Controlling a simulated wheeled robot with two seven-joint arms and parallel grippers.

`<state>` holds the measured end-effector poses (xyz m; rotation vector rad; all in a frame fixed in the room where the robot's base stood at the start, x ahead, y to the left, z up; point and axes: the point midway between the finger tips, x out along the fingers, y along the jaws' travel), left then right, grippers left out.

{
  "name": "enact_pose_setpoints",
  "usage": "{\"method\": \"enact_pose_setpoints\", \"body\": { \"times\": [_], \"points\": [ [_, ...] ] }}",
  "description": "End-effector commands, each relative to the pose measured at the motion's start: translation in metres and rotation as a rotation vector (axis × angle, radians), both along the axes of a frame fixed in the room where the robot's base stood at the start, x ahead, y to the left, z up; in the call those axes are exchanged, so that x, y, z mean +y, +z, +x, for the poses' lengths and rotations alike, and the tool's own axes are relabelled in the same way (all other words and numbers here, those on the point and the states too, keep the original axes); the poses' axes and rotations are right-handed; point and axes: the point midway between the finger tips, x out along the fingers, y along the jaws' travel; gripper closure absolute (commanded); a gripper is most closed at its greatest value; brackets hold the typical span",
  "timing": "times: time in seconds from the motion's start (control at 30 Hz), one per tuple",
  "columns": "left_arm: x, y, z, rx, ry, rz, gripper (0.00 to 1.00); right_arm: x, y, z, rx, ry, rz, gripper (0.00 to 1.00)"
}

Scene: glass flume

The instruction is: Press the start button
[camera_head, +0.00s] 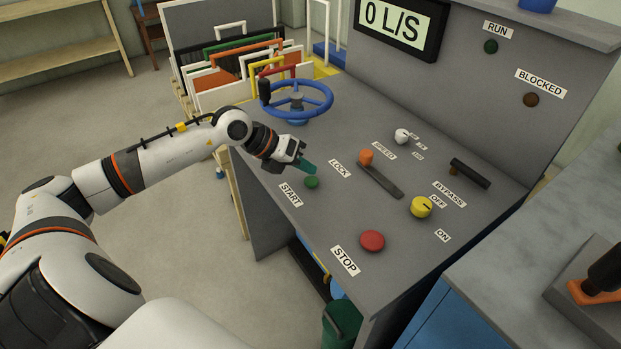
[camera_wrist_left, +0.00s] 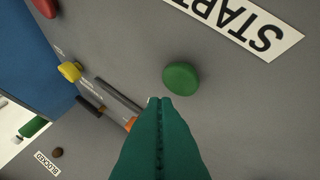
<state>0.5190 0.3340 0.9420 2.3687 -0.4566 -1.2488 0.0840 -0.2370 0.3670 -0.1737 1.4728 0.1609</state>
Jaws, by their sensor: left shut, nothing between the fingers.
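The green start button (camera_head: 312,182) is on the sloping grey console, beside the START label (camera_head: 291,195). In the left wrist view the green button (camera_wrist_left: 181,78) shows whole, with the START label (camera_wrist_left: 247,25) beside it. My left gripper (camera_head: 309,166) is over the console close to the button, its teal fingers shut with nothing between them. In the left wrist view its fingertips (camera_wrist_left: 160,101) appear just beside the button; I cannot tell how high they are above the panel. My right gripper is not in view.
The console also holds a red STOP button (camera_head: 372,241), a yellow knob (camera_head: 421,207), an orange-knobbed slider (camera_head: 366,157), a black lever (camera_head: 470,173) and a blue handwheel (camera_head: 297,99). The display (camera_head: 399,24) reads 0 L/S. Framed panels (camera_head: 238,70) stand behind.

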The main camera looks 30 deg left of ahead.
Motion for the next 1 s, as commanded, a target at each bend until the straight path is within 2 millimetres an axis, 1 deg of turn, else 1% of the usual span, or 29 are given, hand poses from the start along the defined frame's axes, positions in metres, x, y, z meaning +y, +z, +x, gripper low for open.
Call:
{"method": "enact_pose_setpoints", "body": {
  "times": [0.43,0.7,1.0],
  "points": [
    [0.0000,-0.0002,0.0000,0.000,0.000,0.000,1.00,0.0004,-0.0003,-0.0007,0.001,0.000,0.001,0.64],
    [0.0000,-0.0091,0.0000,0.000,0.000,0.000,1.00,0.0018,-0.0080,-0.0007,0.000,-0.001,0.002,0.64],
    [0.0001,-0.0087,0.0000,0.000,0.000,0.000,1.00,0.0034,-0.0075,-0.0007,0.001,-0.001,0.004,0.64]
  ]
}}
